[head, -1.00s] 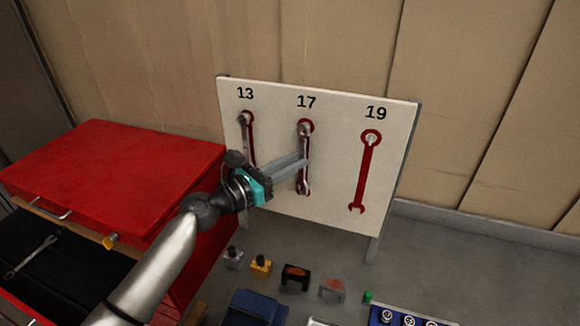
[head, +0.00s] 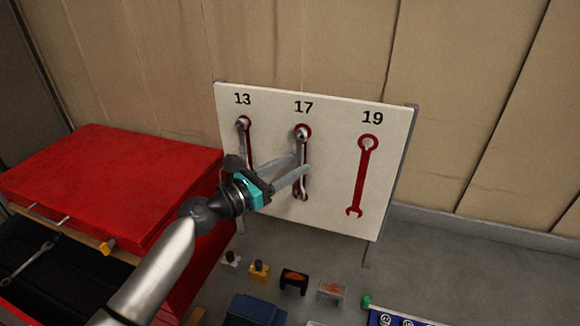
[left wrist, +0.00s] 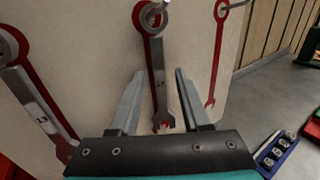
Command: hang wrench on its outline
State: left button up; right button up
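The white board (head: 335,190) carries red wrench outlines under 13, 17 and 19. A wrench (head: 302,165) hangs at the 17 outline by its ring end; it also shows in the left wrist view (left wrist: 158,75), a little off the red shape. Another wrench (head: 246,140) hangs at the 13 outline, seen also in the left wrist view (left wrist: 35,105). The 19 outline (head: 362,175) is bare. My left gripper (head: 300,165) is open, its fingers apart on either side of the 17 wrench's lower shaft, apparently not touching it. My right gripper is not in view.
A red tool cabinet (head: 110,175) stands at left, with an open drawer holding another wrench (head: 30,262). Several small parts (head: 293,280) and a blue tray (head: 395,318) lie below the board. Floor to the right is clear.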

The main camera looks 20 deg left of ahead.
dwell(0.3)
pick_arm(q)
jog(key=shift+s+a+f, duration=0.1)
jog(key=shift+s+a, duration=0.25)
jog(key=shift+s, duration=0.1)
jog(key=b+v, duration=0.3)
jog(key=v, duration=1.1)
jog(key=shift+s+d, duration=0.1)
jog(key=shift+s, duration=0.05)
